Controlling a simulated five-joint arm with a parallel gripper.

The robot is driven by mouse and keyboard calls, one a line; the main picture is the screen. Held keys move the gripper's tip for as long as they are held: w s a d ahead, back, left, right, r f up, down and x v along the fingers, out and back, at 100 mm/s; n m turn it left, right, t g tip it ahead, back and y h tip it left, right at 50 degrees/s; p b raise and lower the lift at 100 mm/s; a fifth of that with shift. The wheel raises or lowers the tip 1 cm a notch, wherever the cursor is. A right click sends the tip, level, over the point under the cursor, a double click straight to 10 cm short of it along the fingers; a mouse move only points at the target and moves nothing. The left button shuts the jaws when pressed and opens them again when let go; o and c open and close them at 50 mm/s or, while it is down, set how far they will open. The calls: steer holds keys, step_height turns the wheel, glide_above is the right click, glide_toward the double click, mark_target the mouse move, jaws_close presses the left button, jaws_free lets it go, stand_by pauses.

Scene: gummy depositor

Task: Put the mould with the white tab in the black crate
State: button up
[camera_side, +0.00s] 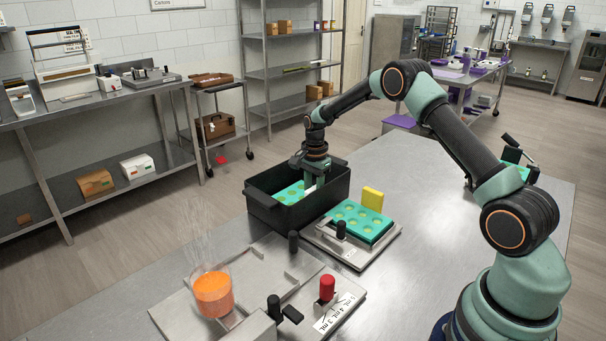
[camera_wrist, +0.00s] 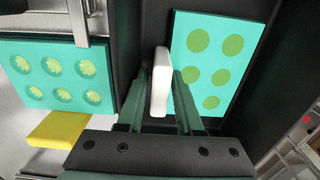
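The green mould with the white tab (camera_wrist: 215,65) is inside the black crate (camera_side: 283,215), within its walls; it also shows in the side view (camera_side: 289,194). Its white tab (camera_wrist: 160,82) stands upright at the mould's edge. My gripper (camera_wrist: 163,92) reaches down into the crate, with one finger on each side of the white tab and close against it. It appears shut on the tab. I cannot tell whether the mould's underside touches the crate floor, as it is hidden.
A second green mould (camera_side: 358,223) with a yellow tab (camera_side: 372,199) sits on a metal plate beside the crate, to the right in the side view. A cup of orange liquid (camera_side: 213,294) and a metal fixture with a red knob (camera_side: 327,289) stand nearer.

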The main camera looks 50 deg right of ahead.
step_height(320, 180, up, 12)
steer(key=shift+f, duration=0.2)
steer(key=s+a+r+n+t, duration=0.2)
steer(key=s+a+r+n, duration=0.6)
steer(key=r, duration=0.3)
steer(key=s+a+n+t, duration=0.1)
steer(key=s+a+n, duration=0.2)
steer(key=s+n, duration=0.2)
steer(key=s+a+n+t, duration=0.2)
steer(key=s+a+n, duration=0.2)
steer(key=s, duration=0.5)
steer(key=shift+f+n+t, duration=0.15)
steer(key=shift+n+t, duration=0.15)
steer(key=shift+n, duration=0.2)
